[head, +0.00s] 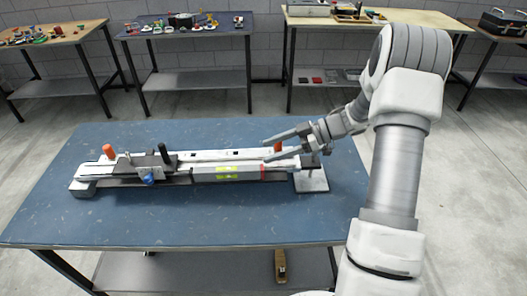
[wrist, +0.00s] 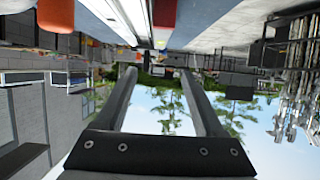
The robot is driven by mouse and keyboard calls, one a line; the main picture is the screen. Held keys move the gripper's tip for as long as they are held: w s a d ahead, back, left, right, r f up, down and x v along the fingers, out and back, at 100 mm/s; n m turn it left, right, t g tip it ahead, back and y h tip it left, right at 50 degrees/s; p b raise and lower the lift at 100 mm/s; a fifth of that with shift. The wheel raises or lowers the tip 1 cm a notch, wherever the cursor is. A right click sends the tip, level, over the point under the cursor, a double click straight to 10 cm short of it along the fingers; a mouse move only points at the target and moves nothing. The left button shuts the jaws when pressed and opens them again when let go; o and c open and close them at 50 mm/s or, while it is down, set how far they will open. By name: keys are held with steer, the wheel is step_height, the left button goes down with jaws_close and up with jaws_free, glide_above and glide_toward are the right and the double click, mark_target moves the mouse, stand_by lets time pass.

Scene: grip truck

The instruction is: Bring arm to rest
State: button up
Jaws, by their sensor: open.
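My gripper (head: 265,151) is open, its two fingers spread and pointing left over the right part of the long white and black rail assembly (head: 215,171) on the blue table. Nothing shows between the fingers. In the wrist view the open fingers (wrist: 158,72) frame only background, with sky and trees beyond. My arm comes in from the right and hides part of the table's right side. How high the fingers are above the assembly is hard to tell.
The blue-topped table (head: 140,228) is bare in front of the assembly. An orange knob (head: 109,151), a black post (head: 163,152) and a blue knob (head: 148,178) stick out of it. Benches with tools (head: 187,27) and cases (head: 503,22) stand along the back wall.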

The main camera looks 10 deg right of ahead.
stand_by(0.4)
steer(key=w+r+m+t+h, duration=0.25)
steer(key=w+r+t, duration=0.25)
steer(key=w+r, duration=0.25)
steer(key=s+d+r+m+t+h+p, duration=0.1)
steer(key=d+r+m+t+h, duration=0.2)
steer(key=r+h, duration=0.35)
steer(key=s+d+r+m+t+h, duration=0.1)
steer(key=d+r+m+t+h, duration=0.2)
steer(key=r, duration=0.7)
steer(key=s+a+m+g+h, duration=0.2)
steer(key=s+m+g+h, duration=0.4)
steer(key=s, duration=1.3)
steer(key=s+a+f+g+y, duration=0.1)
steer(key=s+a+f+y, duration=0.1)
steer(key=s, duration=0.4)
steer(key=s+a+f+m+g+y, duration=0.1)
steer(key=s+a+f+y, duration=0.1)
steer(key=s, duration=0.4)
steer(key=a+y, duration=0.1)
steer(key=a, duration=0.1)
steer(key=shift+a+f+p, duration=0.15)
steer(key=shift+a+p, duration=0.15)
steer(key=shift+p, duration=0.1)
steer(key=shift+a, duration=0.15)
